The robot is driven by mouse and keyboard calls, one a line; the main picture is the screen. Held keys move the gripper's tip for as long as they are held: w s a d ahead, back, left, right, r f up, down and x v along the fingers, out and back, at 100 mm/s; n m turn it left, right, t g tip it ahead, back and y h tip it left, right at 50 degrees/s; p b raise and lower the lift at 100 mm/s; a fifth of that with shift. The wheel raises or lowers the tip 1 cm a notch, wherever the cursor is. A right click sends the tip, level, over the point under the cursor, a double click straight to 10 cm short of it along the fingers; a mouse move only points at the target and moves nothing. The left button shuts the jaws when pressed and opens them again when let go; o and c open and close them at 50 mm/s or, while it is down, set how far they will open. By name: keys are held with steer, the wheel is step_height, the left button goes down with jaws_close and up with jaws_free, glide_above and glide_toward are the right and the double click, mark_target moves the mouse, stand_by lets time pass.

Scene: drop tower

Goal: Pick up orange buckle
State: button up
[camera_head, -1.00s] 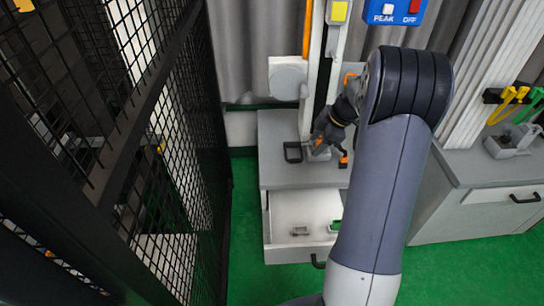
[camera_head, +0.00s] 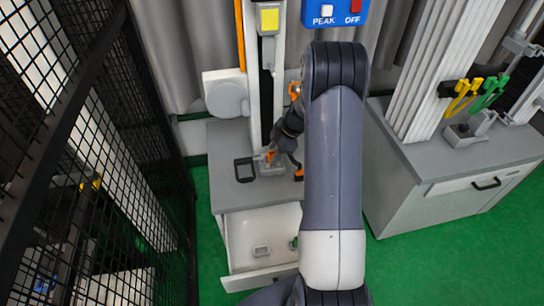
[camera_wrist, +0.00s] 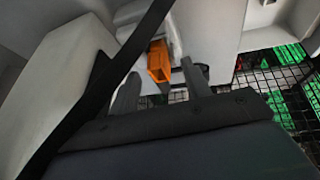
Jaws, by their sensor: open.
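The orange buckle (camera_wrist: 159,62) shows in the wrist view as a small, hollow, box-like piece just beyond and between my fingertips. My gripper (camera_wrist: 162,72) is open, with one dark finger on each side of the buckle's line. I cannot tell whether either finger touches it. In the head view, my gripper (camera_head: 274,148) is low at the foot of the drop tower, above the grey cabinet top. A small orange piece (camera_head: 271,156) shows at its fingertips there, partly hidden by the dark fingers.
The tower column (camera_head: 253,90) stands right beside my gripper. A black square frame (camera_head: 244,170) and an orange-black piece (camera_head: 298,174) lie near it on the cabinet top (camera_head: 228,140). An open drawer (camera_head: 262,235) is below. Black mesh fencing (camera_head: 90,130) closes the left side.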

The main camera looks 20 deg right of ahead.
steer(key=shift+w+a+f, duration=0.1)
steer(key=shift+a+f, duration=0.1)
steer(key=shift+f, duration=0.3)
steer(key=shift+c, duration=0.5)
jaws_close()
